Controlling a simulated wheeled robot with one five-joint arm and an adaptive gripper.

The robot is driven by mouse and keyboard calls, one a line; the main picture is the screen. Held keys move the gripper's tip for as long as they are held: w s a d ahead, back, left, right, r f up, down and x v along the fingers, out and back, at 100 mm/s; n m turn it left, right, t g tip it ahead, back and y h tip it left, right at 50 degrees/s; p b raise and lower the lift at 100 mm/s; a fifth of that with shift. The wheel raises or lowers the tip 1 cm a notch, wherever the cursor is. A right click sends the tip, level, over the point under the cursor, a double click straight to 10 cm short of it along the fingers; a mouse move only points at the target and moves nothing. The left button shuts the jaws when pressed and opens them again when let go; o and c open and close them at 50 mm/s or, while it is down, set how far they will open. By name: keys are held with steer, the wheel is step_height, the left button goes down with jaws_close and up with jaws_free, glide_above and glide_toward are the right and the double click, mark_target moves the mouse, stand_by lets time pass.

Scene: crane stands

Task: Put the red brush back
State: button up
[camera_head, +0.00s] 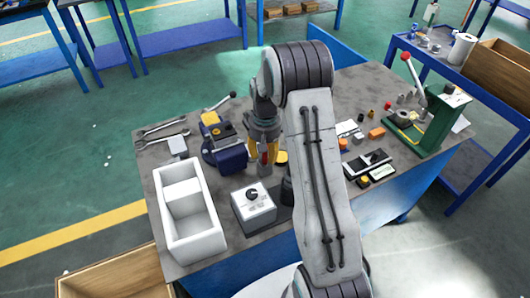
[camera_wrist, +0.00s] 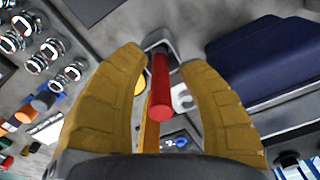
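A red cylindrical handle (camera_wrist: 160,90), which I take to be the red brush, shows between the two yellow fingers of my gripper (camera_wrist: 163,62) in the wrist view. The fingers are apart, with a gap on each side of the handle, so it does not look gripped. A grey metal part (camera_wrist: 160,40) sits by the handle's far end. In the head view my gripper (camera_head: 264,150) points down over the middle of the workbench, with a bit of red (camera_head: 265,158) between its fingers. The brush's bristles and its resting place are hidden.
A blue vise (camera_head: 228,157) stands left of my gripper. A white two-part bin (camera_head: 187,222) and a grey box with a black knob (camera_head: 253,206) are at the front. A green press (camera_head: 433,120) stands right. Wrenches (camera_head: 162,130) lie at the left.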

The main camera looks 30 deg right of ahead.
step_height(320, 180, up, 10)
steer(key=shift+r+p, duration=0.25)
steer(key=shift+p, duration=0.2)
steer(key=shift+s+a+r, duration=0.15)
steer(key=shift+s+r, duration=0.05)
steer(key=shift+r, duration=0.8)
steer(key=s+a+r+n+t, duration=0.1)
steer(key=s+a+r, duration=0.25)
steer(key=s, duration=0.25)
steer(key=s+a+r+n+t, duration=0.1)
steer(key=s+a+r, duration=0.25)
steer(key=s, duration=0.25)
steer(key=s+a+n+t, duration=0.1)
steer(key=s+a, duration=0.1)
steer(key=s, duration=1.2)
steer(key=shift+a+f, duration=0.15)
steer(key=shift+a, duration=0.25)
steer(key=shift+w, duration=0.1)
